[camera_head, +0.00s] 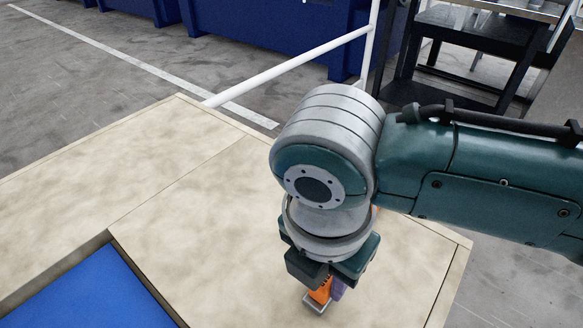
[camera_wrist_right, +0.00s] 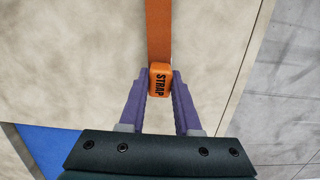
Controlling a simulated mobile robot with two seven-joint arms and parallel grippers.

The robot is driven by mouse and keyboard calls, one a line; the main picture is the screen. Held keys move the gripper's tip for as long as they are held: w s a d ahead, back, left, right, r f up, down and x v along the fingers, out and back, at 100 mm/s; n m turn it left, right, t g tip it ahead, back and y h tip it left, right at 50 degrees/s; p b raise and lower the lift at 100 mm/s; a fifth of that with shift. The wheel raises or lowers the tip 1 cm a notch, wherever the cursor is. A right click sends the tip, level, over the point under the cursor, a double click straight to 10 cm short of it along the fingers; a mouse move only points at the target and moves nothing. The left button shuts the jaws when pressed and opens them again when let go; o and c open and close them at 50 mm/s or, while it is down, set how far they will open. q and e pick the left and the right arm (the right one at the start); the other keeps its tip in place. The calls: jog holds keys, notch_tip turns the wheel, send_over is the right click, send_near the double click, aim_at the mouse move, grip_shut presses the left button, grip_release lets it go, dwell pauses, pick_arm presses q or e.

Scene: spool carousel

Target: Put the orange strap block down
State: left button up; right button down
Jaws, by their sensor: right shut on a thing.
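The orange strap block (camera_wrist_right: 160,80), marked STRAP, sits between the two purple fingers of my right gripper (camera_wrist_right: 160,88) in the right wrist view. The gripper is shut on it. An orange band (camera_wrist_right: 159,30) runs from the block to the top edge of that view. In the head view my right gripper (camera_head: 328,288) points down over the pale tabletop (camera_head: 210,215), and part of the orange block (camera_head: 321,290) shows below it. I cannot tell whether the block touches the tabletop. My left gripper is not in view.
A blue recessed area (camera_head: 90,295) lies in the tabletop at the lower left. A white rail (camera_head: 290,67) runs past the far edge. Blue bins (camera_head: 260,35) and a black stand (camera_head: 470,50) are behind. The tabletop left of my right arm is clear.

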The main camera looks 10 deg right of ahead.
jog(key=c, duration=0.6)
grip_release()
jog(key=shift+f, duration=0.1)
